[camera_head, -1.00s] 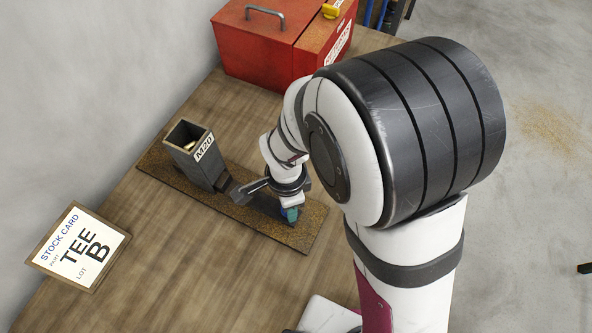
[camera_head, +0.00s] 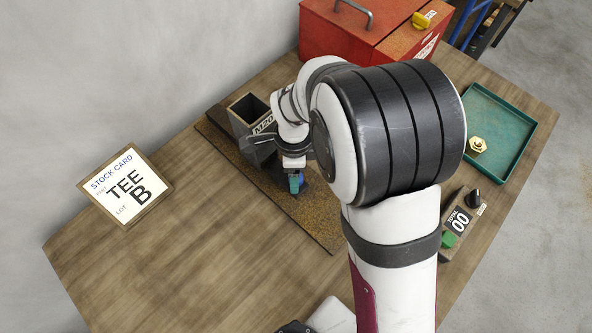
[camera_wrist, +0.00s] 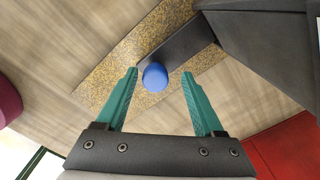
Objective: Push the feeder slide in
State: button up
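The feeder is a dark grey upright tower marked M20 (camera_head: 250,108) on a long brown-speckled base strip (camera_head: 315,218). It also shows at upper right in the wrist view (camera_wrist: 270,45). A flat black slide (camera_wrist: 180,40) sticks out from the tower's foot and carries a round blue knob (camera_wrist: 155,77) at its outer end. My gripper (camera_wrist: 159,73) is open, with its green fingers on either side of the knob and a gap showing on both sides. In the head view my gripper (camera_head: 296,184) is low over the strip; the slide is mostly hidden behind it.
A red toolbox (camera_head: 350,38) stands behind the feeder. A green tray (camera_head: 510,115) with a brass nut (camera_head: 477,146) and a counter box (camera_head: 460,222) reading 00 lie at right. A stock card (camera_head: 125,185) stands at left. The table front-left is clear.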

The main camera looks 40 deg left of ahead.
jog(key=shift+d, duration=0.1)
notch_tip(320, 180, up, 16)
jog(key=shift+f, duration=0.15)
dwell(0.5)
jog(key=w+d+r+n, duration=0.1)
jog(key=d+r+n, duration=0.15)
jog(key=d, duration=1.85)
jog(key=s+d+f+y, duration=0.1)
jog(key=s+d, duration=0.7)
jog(key=d, duration=0.1)
jog(key=shift+s+f+n+y, duration=0.15)
jog(key=shift+f+n+y, duration=0.25)
jog(key=shift+n, duration=0.05)
jog(key=shift+c, duration=0.2)
